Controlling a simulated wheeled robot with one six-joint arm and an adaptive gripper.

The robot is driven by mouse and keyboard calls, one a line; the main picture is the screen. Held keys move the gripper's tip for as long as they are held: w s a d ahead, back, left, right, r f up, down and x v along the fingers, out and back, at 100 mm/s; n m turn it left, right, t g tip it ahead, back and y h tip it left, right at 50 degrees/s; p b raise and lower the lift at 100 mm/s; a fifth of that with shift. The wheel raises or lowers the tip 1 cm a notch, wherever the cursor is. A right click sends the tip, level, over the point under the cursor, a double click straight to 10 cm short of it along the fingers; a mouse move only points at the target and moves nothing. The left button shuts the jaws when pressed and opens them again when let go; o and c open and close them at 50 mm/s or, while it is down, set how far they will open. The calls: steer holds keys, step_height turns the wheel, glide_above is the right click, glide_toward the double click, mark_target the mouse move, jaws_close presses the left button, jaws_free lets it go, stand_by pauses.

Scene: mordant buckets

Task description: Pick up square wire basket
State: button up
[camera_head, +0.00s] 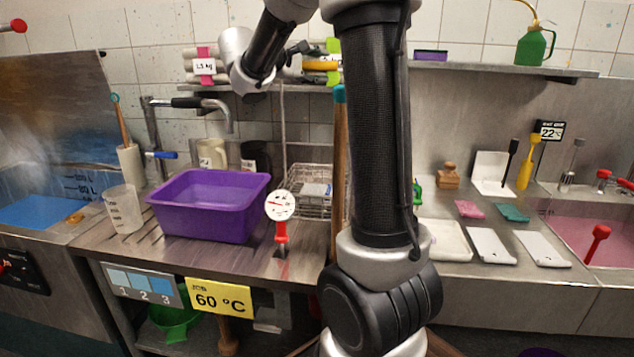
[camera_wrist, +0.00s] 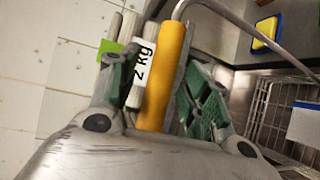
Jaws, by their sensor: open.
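The square wire basket (camera_head: 299,207) stands on the metal counter, right of the purple tub and partly behind my arm. A pale block with a blue edge (camera_head: 318,190) shows in it. In the wrist view, part of the wire basket (camera_wrist: 256,112) shows at the right edge, cut off by the frame. My gripper (camera_head: 300,56) is high above the counter by the wall shelf, above the basket and apart from it. In the wrist view, my gripper (camera_wrist: 158,92) is open, with a yellow roll (camera_wrist: 163,80) and pale rolls labelled "2 kg" seen between its fingers.
A purple tub (camera_head: 208,205) and a dial thermometer (camera_head: 279,206) stand left of the basket. A thin curved metal pipe (camera_wrist: 225,18) rises beside it. The wall shelf (camera_head: 500,68) runs above.

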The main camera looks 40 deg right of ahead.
jaws_close()
steer(key=shift+r, duration=0.2)
step_height(320, 180, up, 18)
steer(key=shift+f, duration=0.15)
stand_by(0.6)
steer(key=shift+a, duration=0.1)
